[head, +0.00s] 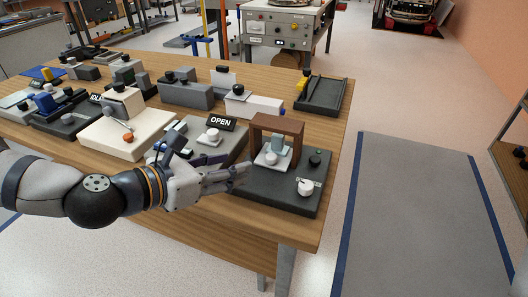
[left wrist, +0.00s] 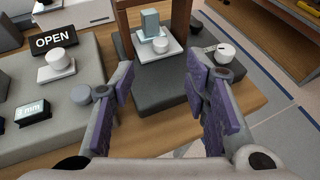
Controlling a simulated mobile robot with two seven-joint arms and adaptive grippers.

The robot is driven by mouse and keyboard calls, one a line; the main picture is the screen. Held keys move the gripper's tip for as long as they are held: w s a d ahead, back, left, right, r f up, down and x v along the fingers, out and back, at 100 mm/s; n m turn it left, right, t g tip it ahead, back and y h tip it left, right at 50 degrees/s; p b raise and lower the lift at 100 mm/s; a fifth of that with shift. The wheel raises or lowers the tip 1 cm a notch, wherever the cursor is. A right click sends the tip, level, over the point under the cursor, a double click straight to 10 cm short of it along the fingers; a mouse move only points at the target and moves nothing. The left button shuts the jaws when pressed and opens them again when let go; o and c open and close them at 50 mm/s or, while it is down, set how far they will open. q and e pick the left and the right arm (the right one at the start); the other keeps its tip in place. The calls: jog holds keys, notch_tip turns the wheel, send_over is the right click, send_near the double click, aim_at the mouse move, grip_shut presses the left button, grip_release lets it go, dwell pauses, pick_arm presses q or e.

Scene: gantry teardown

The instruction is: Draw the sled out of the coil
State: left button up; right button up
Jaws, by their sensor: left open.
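The coil (head: 290,127) is a brown arch standing on a dark grey base (head: 270,197). The sled (head: 268,163) is a pale plate under the arch. It carries a blue-grey block (head: 278,145) and a white knob (head: 270,158) on its near side. In the left wrist view the sled (left wrist: 172,47), its block (left wrist: 150,22) and its knob (left wrist: 160,45) show beyond my fingertips. My left gripper (head: 238,178) is open and empty, just to the near left of the sled. The fingers do not touch the knob in the left wrist view (left wrist: 160,75).
A grey fixture with an OPEN sign (head: 221,123) is close on the left. Other fixtures crowd the wooden table (head: 235,220). The floor right of the table is clear.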

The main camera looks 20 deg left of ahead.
aim_at(268, 158)
pick_arm(q)
jog(key=w+f+b, duration=0.1)
jog(key=w+d+f, duration=0.1)
jog(key=shift+w+d+f+b, duration=0.1)
jog(key=shift+w+f+b, duration=0.05)
jog(key=shift+f+b, duration=0.2)
jog(key=x, duration=0.4)
jog(key=b+x, duration=0.1)
jog(key=x, duration=0.2)
jog(key=shift+w+r, duration=0.15)
jog(key=shift+r, duration=0.15)
jog(key=shift+w+d, duration=0.25)
jog(key=shift+w, duration=0.2)
grip_shut()
pick_arm(e)
jog(key=shift+g, duration=0.7)
jog(key=s+f, duration=0.3)
jog(key=s, duration=0.1)
jog(key=shift+s+a+f, duration=0.15)
jog(key=shift+s+f, duration=0.05)
jog(key=shift+f, duration=0.2)
